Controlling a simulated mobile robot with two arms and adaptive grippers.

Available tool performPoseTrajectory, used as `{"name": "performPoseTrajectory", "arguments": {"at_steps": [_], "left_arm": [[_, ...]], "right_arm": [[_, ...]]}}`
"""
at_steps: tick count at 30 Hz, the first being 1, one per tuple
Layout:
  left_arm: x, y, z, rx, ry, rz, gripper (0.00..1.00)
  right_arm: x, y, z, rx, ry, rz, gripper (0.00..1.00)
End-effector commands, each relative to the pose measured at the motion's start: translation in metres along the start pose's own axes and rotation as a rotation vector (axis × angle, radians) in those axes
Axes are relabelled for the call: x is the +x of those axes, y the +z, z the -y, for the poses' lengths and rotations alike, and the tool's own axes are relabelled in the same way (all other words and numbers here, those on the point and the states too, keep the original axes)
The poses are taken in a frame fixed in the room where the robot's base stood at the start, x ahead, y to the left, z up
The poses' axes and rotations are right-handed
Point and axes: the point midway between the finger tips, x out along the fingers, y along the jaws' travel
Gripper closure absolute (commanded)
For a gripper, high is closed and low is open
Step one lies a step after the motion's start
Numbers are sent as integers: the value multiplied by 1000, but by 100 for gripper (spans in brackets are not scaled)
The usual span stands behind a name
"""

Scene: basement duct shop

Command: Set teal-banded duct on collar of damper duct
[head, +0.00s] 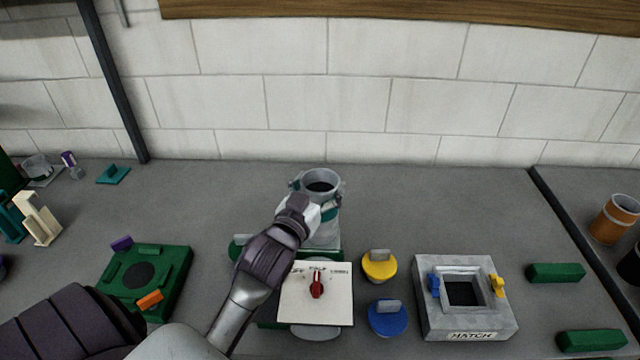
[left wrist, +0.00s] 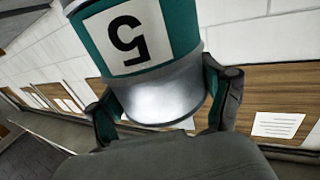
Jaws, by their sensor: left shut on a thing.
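The teal-banded duct (head: 321,184) is a grey, open-topped cylinder near the middle of the head view. Its teal band shows only in part there. In the left wrist view the teal-banded duct (left wrist: 150,45) has a white label with an upside-down 5. My left gripper (head: 304,212) is shut on it from the front left, and its fingers lie on both sides in the left wrist view (left wrist: 158,98). Below it stands a white panel (head: 316,292) with a red knob and dial markings. I cannot tell for certain which part is the damper duct; its collar and any contact are hidden.
A yellow knobbed disc (head: 379,267) and a blue one (head: 388,319) lie right of the panel. Further right are a grey box marked MATCH (head: 465,325) and green blocks (head: 556,272). A green plate (head: 172,283) lies left. The back bench is clear right of the duct.

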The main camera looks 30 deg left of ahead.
Motion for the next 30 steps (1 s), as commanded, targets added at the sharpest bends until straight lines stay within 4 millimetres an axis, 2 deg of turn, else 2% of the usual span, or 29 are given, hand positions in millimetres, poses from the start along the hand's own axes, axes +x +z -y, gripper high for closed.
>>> {"name": "performPoseTrajectory", "arguments": {"at_steps": [6,7,8,9,19,30], "left_arm": [[0,5,0,0,0,-1,85],[0,4,0,0,0,-2,17],[0,4,0,0,0,-2,12],[0,4,0,0,0,-2,9],[-2,5,0,0,0,2,9],[-30,4,0,0,0,2,9]], "right_arm": [[4,1,0,0,0,1,60],[3,1,0,0,0,1,60],[3,1,0,0,0,1,60],[3,1,0,0,0,1,60],[2,1,0,0,0,1,60],[-3,1,0,0,0,1,60]]}}
